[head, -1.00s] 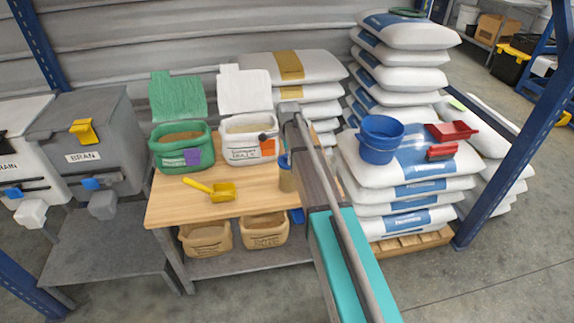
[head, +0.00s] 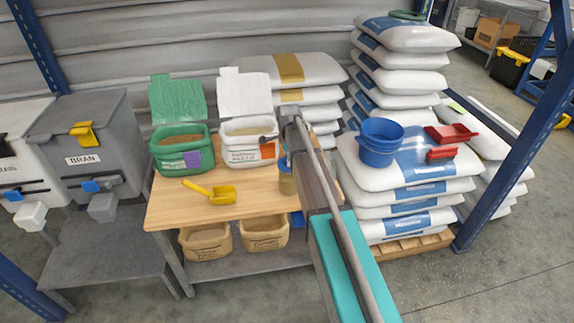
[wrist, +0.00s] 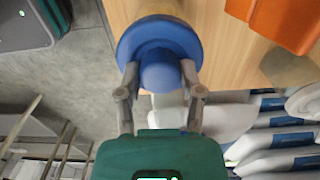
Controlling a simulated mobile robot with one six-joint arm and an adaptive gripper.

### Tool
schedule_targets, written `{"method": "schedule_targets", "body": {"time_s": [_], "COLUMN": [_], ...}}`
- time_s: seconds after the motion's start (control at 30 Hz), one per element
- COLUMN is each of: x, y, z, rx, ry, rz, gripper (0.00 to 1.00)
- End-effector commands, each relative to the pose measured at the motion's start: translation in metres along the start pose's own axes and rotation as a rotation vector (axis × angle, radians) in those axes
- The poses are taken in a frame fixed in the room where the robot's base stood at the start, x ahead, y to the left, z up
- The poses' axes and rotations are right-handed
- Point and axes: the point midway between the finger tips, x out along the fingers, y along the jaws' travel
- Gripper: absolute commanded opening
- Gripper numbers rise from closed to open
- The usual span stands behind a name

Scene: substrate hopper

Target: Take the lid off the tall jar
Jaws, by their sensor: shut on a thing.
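In the wrist view the lid's wide rim (wrist: 126,42) and round knob (wrist: 160,78) fill the upper middle, with a bit of the tan jar (wrist: 157,7) beyond. My gripper (wrist: 159,71) is shut on the lid, one finger on each side of the knob. I cannot tell whether the lid rests on the jar or is slightly clear of it.
A white tub (head: 240,156) and a green tub (head: 170,164) stand open behind left. A yellow scoop (head: 222,195) lies on the table (head: 190,216). Stacked sacks (head: 425,187) with a blue bucket (head: 376,155) stand to the right. The table's front is clear.

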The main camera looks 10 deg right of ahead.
Motion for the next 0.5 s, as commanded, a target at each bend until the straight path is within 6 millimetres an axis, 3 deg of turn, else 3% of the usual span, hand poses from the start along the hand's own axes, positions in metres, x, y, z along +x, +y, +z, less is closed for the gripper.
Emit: {"method": "schedule_targets", "body": {"time_s": [0.5], "x": [-0.0058], "y": [0.0001], "z": [0.0004], "rx": [0.000], "ry": [0.000], "rz": [0.000], "gripper": [0.24]}}
